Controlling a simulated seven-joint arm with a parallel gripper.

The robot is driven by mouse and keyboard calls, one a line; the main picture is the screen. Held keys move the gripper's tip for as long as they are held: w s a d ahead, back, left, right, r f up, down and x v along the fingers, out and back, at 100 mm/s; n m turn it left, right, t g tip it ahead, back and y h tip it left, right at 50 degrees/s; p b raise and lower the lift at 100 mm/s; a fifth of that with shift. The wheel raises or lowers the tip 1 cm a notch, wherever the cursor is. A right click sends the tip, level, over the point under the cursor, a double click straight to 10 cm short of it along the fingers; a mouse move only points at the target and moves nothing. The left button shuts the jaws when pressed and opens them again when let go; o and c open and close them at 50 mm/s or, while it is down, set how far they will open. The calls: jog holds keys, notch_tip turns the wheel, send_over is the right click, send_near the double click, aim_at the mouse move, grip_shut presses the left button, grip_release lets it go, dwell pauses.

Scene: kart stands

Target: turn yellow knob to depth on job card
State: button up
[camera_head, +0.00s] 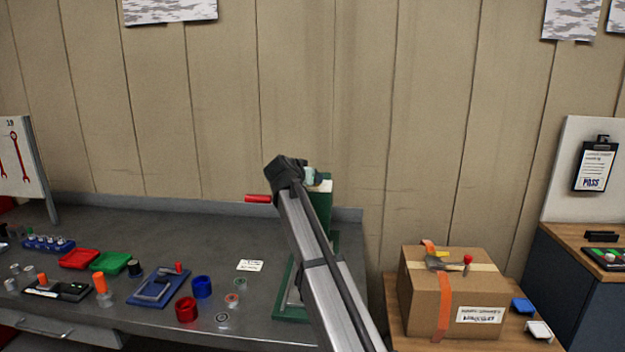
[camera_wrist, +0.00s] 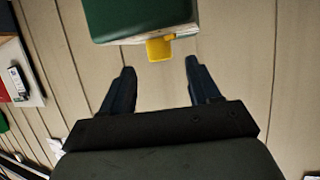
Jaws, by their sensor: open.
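The yellow knob (camera_wrist: 158,48) shows in the wrist view, sticking out from the edge of a green machine body (camera_wrist: 140,15). My gripper (camera_wrist: 157,78) is open and empty, with one finger to each side of the knob's line and the knob a little beyond the fingertips. In the head view the green machine (camera_head: 322,200) stands at the back of the grey bench, and my arm hides much of it; the yellow knob cannot be made out there. A small white card (camera_head: 250,265) with print too small to read lies on the bench; I cannot tell if it is the job card.
A red handle (camera_head: 258,198) juts left from the machine. Red and blue rings (camera_head: 187,309), a blue tray (camera_head: 160,288) and several small parts lie on the bench to the left. A cardboard box (camera_head: 455,290) with a hammer stands at right. The bench behind the card is clear.

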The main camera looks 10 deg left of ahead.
jog(key=v, duration=0.8)
jog(key=shift+s, duration=0.35)
jog(key=shift+a+r, duration=0.1)
jog(key=shift+r, duration=0.05)
